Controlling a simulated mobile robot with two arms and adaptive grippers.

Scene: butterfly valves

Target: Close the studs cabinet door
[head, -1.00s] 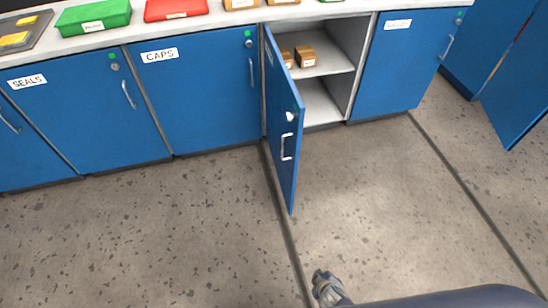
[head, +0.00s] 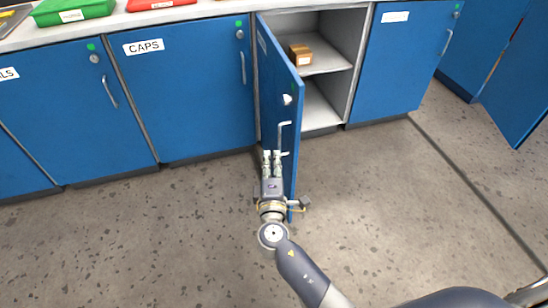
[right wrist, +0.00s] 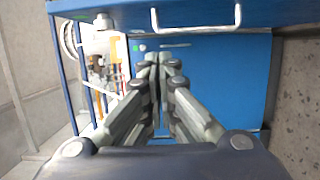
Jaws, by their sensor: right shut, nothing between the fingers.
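The open blue cabinet door (head: 275,84) stands swung out toward me in the head view, hinged at the left side of its compartment. Its label is too slanted to read. Its outer face, with a pale handle (head: 281,140) and a lock, faces left. My right gripper (head: 272,153) is shut and empty, on the outer-face side of the door and close to its lower free part. I cannot tell whether it touches. In the right wrist view the shut fingers (right wrist: 158,62) point toward a blue panel (right wrist: 225,75), with a handle (right wrist: 197,27) above. My left gripper is not in view.
The opened compartment has a grey shelf (head: 322,58) with a small brown box (head: 300,55). The closed CAPS door (head: 185,90) is to the left and another closed door (head: 402,65) to the right. The speckled floor (head: 400,200) in front is clear.

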